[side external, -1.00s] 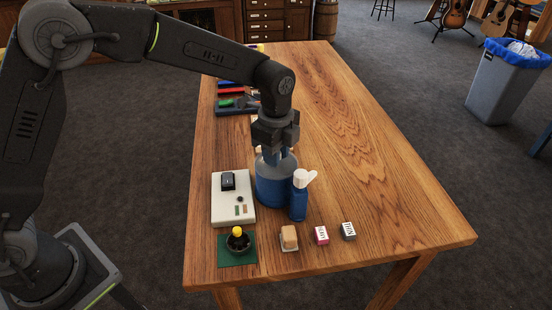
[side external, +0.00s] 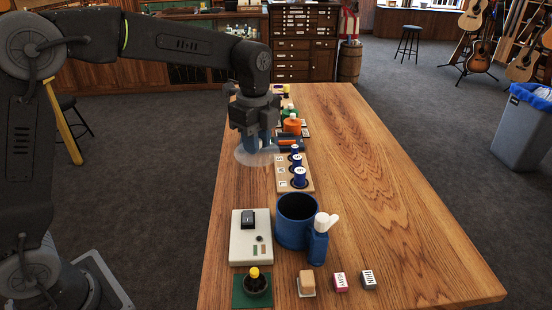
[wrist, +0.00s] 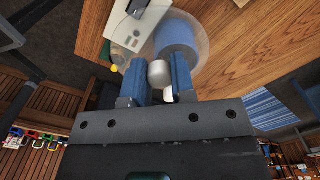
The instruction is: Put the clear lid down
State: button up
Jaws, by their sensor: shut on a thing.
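The clear lid (side external: 243,157) is a see-through round disc near the table's left edge in the side external view. My gripper (side external: 257,143) points down and is shut on it. In the wrist view, a pale knob (wrist: 158,73) stands between the blue fingers of my gripper (wrist: 157,68), and the lid (wrist: 202,46) spreads out beyond them. The lid looks raised; its exact height above the table is hard to tell. A blue pot (side external: 292,238) stands open in front of it, with no lid on.
A pale box (side external: 245,248) with a black piece on top stands left of the pot. A blue bottle (side external: 317,248) with a white top touches or nearly touches its right side. A wooden rack (side external: 283,183) with blue spools lies behind. The table's right half (side external: 390,190) is clear.

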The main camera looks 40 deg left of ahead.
jog(key=s+a+f, duration=0.1)
jog(key=a+f, duration=0.3)
jog(key=a, duration=0.4)
jog(key=s+a+f, duration=0.1)
jog(key=a+f, duration=0.3)
jog(key=a, duration=0.4)
send_over(252, 198)
notch_tip(252, 198, down, 7)
jog(key=shift+f, duration=0.1)
jog(key=shift+d+f, duration=0.1)
jog(key=shift+f, duration=1.95)
jog(key=shift+f, duration=0.15)
jog(key=o, duration=0.9)
